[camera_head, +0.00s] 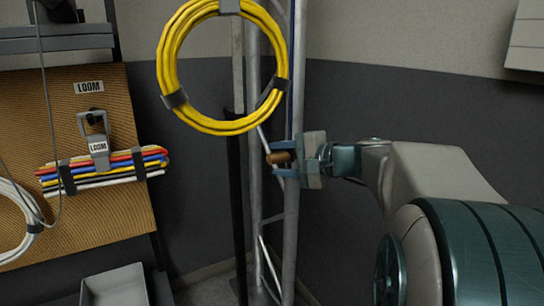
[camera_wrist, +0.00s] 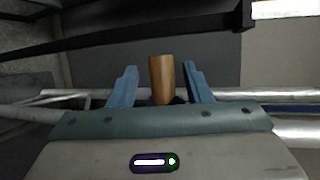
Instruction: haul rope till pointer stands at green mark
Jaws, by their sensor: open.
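My gripper (camera_head: 275,159) is at the truss upright in the head view. Its two blue fingers are apart, with a short brown wooden-looking peg or handle (camera_head: 280,157) between them. In the wrist view the fingers of my gripper (camera_wrist: 159,70) stand on either side of the brown handle (camera_wrist: 162,80), with a small gap showing on each side. I cannot tell what the handle is fixed to. No pointer or green mark can be made out on the truss, and I cannot single out the hauling rope.
A yellow cable coil (camera_head: 166,70) hangs just above my gripper on the metal truss (camera_head: 291,220). A brown board (camera_head: 105,225) at left carries a strapped cable bundle (camera_head: 100,168) marked LOOM. A grey bin (camera_head: 115,287) is below. The dark wall at right is bare.

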